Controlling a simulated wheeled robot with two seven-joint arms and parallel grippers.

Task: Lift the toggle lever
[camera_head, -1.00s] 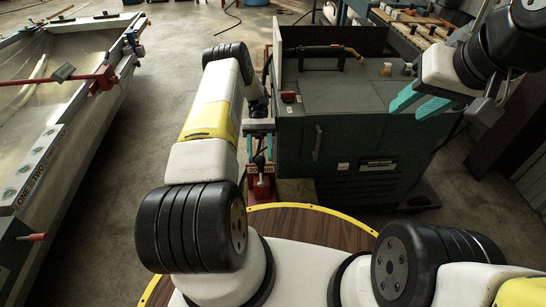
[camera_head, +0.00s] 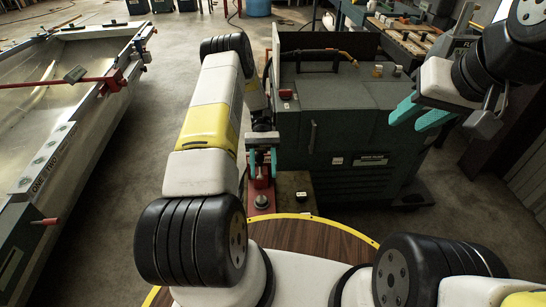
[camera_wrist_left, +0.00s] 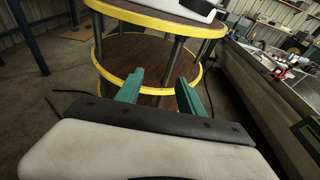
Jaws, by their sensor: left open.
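I cannot identify a toggle lever for certain in these views. A small red stand or fixture (camera_head: 262,197) is low on the floor side in the head view, just below my left gripper (camera_head: 262,162). A dark round knob shows at its base. My left gripper points down with its teal fingers apart and nothing seen between them. In the left wrist view, its fingers (camera_wrist_left: 160,92) are also apart and empty. My right gripper (camera_head: 419,115) hangs at the right, in front of the green cabinet (camera_head: 345,125), with its teal fingers apart and empty.
A red switch (camera_head: 286,94) and an orange-ended handle (camera_head: 335,52) are on the cabinet. A small brown box (camera_head: 297,188) stands beside the red fixture. An open metal hull (camera_head: 75,115) lies at the left. Concrete floor (camera_head: 110,220) is clear between hull and me.

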